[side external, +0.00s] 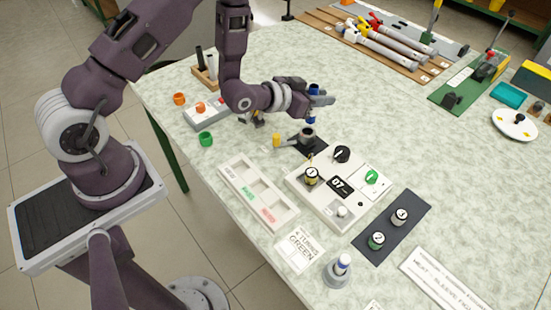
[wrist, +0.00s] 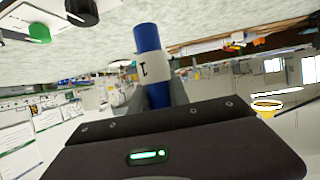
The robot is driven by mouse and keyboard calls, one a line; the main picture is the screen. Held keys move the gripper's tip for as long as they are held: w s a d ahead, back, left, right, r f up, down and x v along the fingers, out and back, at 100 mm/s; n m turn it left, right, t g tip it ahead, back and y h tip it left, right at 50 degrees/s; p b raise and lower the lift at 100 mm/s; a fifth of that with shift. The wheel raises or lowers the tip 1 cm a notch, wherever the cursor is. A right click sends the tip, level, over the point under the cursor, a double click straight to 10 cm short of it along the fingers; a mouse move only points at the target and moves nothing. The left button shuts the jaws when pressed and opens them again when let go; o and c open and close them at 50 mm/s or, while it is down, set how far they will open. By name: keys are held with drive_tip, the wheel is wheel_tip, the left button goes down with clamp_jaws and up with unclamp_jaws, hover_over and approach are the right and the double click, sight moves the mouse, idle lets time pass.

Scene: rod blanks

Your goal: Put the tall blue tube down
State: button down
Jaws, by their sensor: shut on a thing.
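The tall blue tube (wrist: 148,40) is in my gripper in the wrist view, with a white label around its middle. In the side external view the tube (side external: 314,90) shows as blue at the fingers of my gripper (side external: 318,99). My gripper is shut on it and reaches over the table (side external: 400,110), near a dark square holder (side external: 307,140) with a grey round top.
A dark mat (side external: 391,227) holds two small cylinders.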

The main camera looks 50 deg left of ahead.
drive_tip(key=s+d+f+m+g+h, duration=0.1)
drive_tip(key=s+d+m+g+h, duration=0.25)
drive_tip(key=s+m+h, duration=0.35)
drive_tip(key=m+g+h, duration=0.4)
drive_tip(key=m+g, duration=0.2)
hover_over(268, 191)
wheel_tip(268, 191, down, 9)
drive_tip(key=shift+f, duration=0.25)
drive_tip(key=c, duration=1.3)
unclamp_jaws()
drive_tip(key=shift+f, duration=0.1)
drive_tip(key=shift+o, duration=0.2)
